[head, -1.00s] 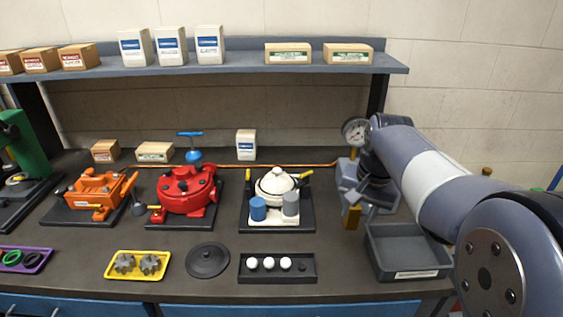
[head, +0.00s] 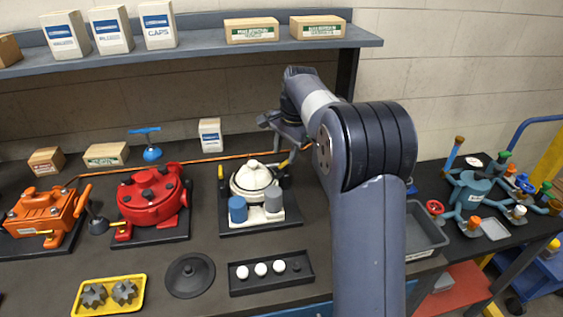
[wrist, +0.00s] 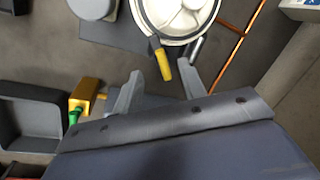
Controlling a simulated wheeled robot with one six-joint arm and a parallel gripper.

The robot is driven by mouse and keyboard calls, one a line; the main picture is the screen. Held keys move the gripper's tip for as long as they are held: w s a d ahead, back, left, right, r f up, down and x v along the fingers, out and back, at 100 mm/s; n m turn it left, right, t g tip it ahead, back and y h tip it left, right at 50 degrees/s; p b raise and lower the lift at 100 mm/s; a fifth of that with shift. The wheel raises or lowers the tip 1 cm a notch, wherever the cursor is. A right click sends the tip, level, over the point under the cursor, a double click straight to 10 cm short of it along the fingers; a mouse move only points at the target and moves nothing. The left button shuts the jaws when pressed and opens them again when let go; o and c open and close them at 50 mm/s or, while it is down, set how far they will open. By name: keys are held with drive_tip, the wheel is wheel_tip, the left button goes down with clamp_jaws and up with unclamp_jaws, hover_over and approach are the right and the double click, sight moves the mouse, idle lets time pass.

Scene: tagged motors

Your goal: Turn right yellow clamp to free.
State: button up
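The white-lidded housing (head: 254,178) stands on a dark base on the bench. Its right yellow clamp (head: 284,162) is a short yellow lever at the right side of the lid. In the wrist view the clamp's yellow handle (wrist: 162,64) points from the white rim (wrist: 152,30) towards my gripper. My gripper (head: 284,132) is just behind and above the clamp in the head view. In the wrist view my gripper (wrist: 158,86) is open, with the handle's tip lying ahead of the gap between the fingers. No contact is visible.
A copper pipe (head: 215,157) runs along the bench behind the housing. The red housing (head: 152,198) stands left. A black tray with white balls (head: 271,271) lies in front. A grey bin (head: 425,232) is partly hidden behind my arm.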

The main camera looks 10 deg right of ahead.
sight(282, 165)
drive_tip(key=f, duration=0.5)
drive_tip(key=shift+w+a, duration=0.3)
drive_tip(key=shift+w, duration=0.1)
drive_tip(key=shift+r, duration=0.1)
clamp_jaws()
